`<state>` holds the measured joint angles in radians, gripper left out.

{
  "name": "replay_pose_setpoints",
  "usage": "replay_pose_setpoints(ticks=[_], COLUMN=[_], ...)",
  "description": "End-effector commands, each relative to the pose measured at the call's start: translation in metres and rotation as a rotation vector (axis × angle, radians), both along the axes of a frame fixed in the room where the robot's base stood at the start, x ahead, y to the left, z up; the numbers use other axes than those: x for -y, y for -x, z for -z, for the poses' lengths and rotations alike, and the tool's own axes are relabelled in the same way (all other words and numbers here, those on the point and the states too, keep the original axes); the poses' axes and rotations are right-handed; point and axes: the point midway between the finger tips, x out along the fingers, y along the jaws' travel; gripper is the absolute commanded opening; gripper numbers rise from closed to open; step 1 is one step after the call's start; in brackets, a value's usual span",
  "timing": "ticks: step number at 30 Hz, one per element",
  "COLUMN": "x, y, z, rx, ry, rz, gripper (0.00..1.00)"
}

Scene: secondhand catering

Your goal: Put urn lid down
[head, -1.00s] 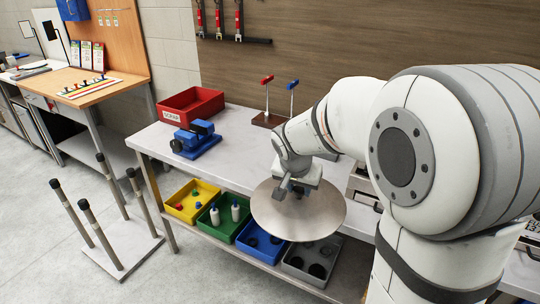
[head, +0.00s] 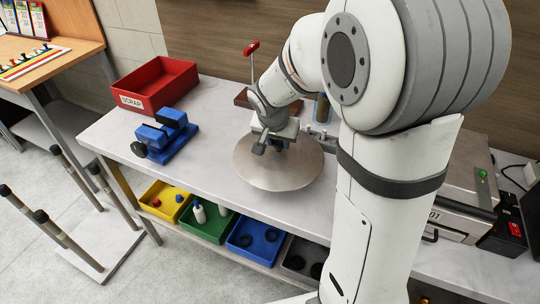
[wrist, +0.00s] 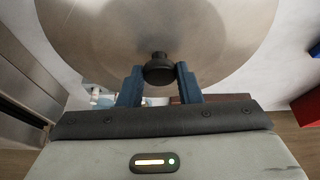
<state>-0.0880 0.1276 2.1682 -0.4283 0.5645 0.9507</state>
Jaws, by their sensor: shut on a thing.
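The urn lid (head: 278,168) is a round, dull metal disc with a black knob (wrist: 159,70) at its centre. In the head view it is over the front part of the grey workbench (head: 222,128); I cannot tell whether it touches the top. My gripper (head: 272,140) is above the lid's middle. In the wrist view its two blue fingers (wrist: 160,80) are on either side of the knob, shut on it. The lid (wrist: 160,25) fills the upper part of that view. The urn itself is not recognisable in view.
A red SCRAP bin (head: 155,88) and a blue vise (head: 166,137) stand on the bench left of the lid. Yellow (head: 153,211), green (head: 188,229), blue (head: 238,248) and grey bins sit on the shelf below. A post rack stands at left. A metal machine (head: 460,190) is at right.

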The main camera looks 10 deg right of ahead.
Motion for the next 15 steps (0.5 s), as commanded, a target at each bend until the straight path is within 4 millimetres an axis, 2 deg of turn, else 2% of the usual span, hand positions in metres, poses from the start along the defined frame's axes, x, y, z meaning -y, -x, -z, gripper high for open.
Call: replay_pose_setpoints(ticks=[3,8,12,15], x=[-0.001,-0.003,-0.004,-0.004], y=[0.0,0.0,0.0,0.0], z=[0.02,0.033,0.055,0.064], rx=[-0.002,0.0,-0.001,0.001], ry=[0.0,0.001,0.0,-0.001], rz=[-0.005,-0.007,-0.01,-0.01], gripper=[0.0,0.0,0.0,0.0])
